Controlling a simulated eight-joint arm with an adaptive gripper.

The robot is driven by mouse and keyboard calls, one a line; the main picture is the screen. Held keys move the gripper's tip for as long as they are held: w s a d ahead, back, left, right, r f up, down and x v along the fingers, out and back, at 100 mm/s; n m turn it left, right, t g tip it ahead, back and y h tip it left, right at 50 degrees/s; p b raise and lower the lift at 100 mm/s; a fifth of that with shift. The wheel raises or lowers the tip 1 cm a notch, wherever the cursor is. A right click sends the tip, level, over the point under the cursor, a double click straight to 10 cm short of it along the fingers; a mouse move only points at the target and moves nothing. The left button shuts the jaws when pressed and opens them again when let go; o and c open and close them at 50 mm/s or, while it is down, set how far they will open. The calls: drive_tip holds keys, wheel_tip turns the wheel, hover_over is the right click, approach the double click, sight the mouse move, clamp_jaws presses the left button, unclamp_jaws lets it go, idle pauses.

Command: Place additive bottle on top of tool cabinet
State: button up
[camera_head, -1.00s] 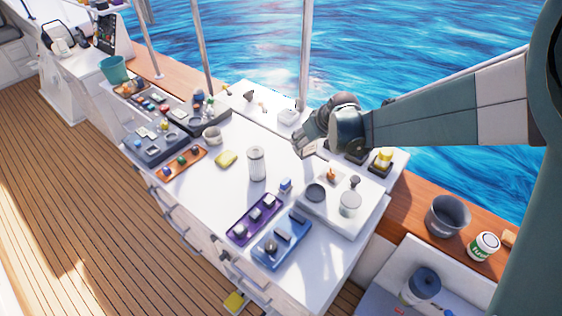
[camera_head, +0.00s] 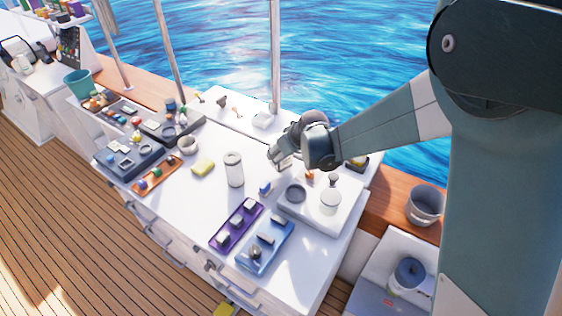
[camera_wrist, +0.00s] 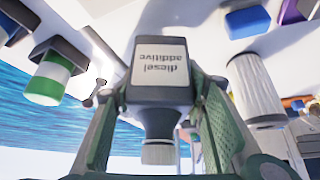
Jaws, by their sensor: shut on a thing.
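The additive bottle (camera_wrist: 160,62) is dark, with a pale "diesel additive" label and a grey cap, and it fills the middle of the wrist view. My gripper (camera_wrist: 157,98) is shut on it, with a green finger pad on each side. In the head view my gripper (camera_head: 279,154) is above the back right part of the white tool cabinet (camera_head: 190,212), which has drawers in its front. The bottle is mostly hidden by the gripper there. I cannot tell whether it touches the surface.
A white canister (camera_head: 233,169) stands mid-top, left of my gripper. A yellow sponge (camera_head: 203,167), purple tray (camera_head: 237,224), blue tray (camera_head: 265,247) and white plate unit (camera_head: 318,205) surround it. Bare surface shows front left of the canister. Posts rise behind.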

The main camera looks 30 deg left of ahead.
drive_tip(key=shift+f, duration=1.75)
drive_tip(key=shift+f, duration=0.1)
drive_tip(key=o, duration=1)
drive_tip(key=shift+r, duration=0.25)
drive_tip(key=shift+v, duration=5.9)
drive_tip(key=shift+d, duration=0.1)
